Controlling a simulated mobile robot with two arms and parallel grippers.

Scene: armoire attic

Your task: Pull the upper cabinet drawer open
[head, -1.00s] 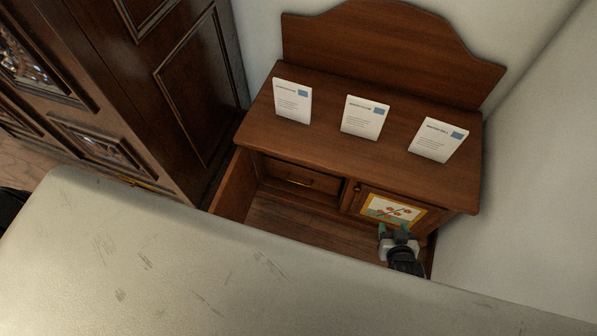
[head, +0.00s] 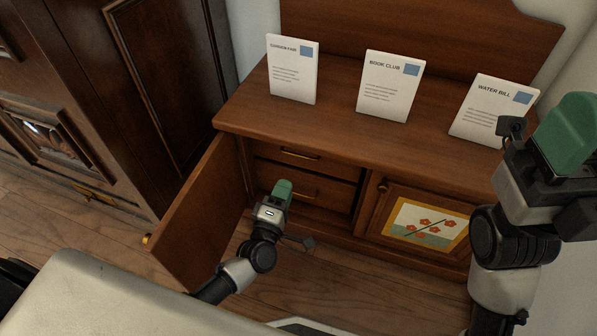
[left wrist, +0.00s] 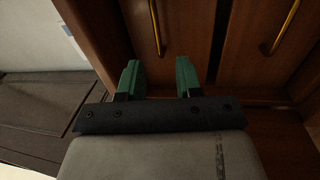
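The brown cabinet (head: 400,155) has its left door (head: 200,215) swung open. Inside, the upper drawer (head: 275,163) with a brass handle (head: 300,155) sits above the lower drawer (head: 335,195); both look shut. My left gripper (head: 283,190) is in front of the drawers, hiding part of the lower one. In the left wrist view, my left gripper (left wrist: 160,78) has its green fingers apart with nothing between them. Two brass handles, one nearer (left wrist: 155,28), lie beyond the fingertips; I cannot tell which is the upper. My right gripper (head: 560,135) is raised at the right; its opening is unclear.
Three cards stand on the cabinet top: Garden Fair (head: 292,70), Book Club (head: 390,85) and Water Bill (head: 492,108). The right door with a flower picture (head: 425,225) is shut. A dark armoire (head: 150,90) stands at the left. Bare floor lies before the cabinet.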

